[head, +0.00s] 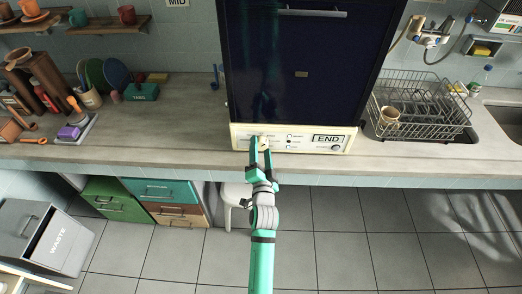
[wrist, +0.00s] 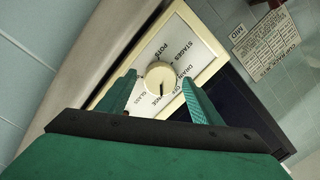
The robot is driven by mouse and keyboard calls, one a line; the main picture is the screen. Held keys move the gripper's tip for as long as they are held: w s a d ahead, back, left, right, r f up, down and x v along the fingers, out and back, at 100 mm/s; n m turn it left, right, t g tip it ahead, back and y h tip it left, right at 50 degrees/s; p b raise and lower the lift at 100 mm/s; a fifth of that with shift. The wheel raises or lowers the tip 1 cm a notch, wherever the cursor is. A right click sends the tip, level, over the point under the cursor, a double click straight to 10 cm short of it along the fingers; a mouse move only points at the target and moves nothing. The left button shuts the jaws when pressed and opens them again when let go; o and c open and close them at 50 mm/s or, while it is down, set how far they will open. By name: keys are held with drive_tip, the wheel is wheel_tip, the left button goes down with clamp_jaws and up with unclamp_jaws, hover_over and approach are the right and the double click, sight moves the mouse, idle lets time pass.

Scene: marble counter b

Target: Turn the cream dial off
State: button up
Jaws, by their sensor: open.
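The cream dial (wrist: 160,77) is round and sits on the cream front panel (wrist: 203,38) of a dark blue machine (head: 300,65). In the wrist view its dark pointer line points down in the picture, a little to the left of the OFF label. Printed words such as POTS, DRAIN and GLASS stand around it. My gripper (wrist: 159,79) is open, with one green finger on each side of the dial. I cannot tell whether the fingers touch it. In the head view my gripper (head: 261,142) reaches the panel's left part and partly covers the dial.
The panel carries small buttons and an END display (head: 328,139) at its right. A wire dish rack (head: 425,105) with a mug stands right of the machine. The grey counter (head: 180,135) left of the machine is mostly clear. Drawers (head: 165,190) sit below.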

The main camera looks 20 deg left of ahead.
drive_tip(key=c, duration=1.1)
drive_tip(key=shift+o, duration=0.2)
drive_tip(key=shift+n, duration=0.3)
drive_tip(key=n, duration=0.3)
drive_tip(key=shift+r+n+h, duration=0.1)
drive_tip(key=shift+n+h, duration=0.3)
drive_tip(key=shift+n, duration=2)
drive_tip(key=shift+d, duration=0.1)
drive_tip(key=o, duration=1.1)
drive_tip(key=shift+c, duration=0.2)
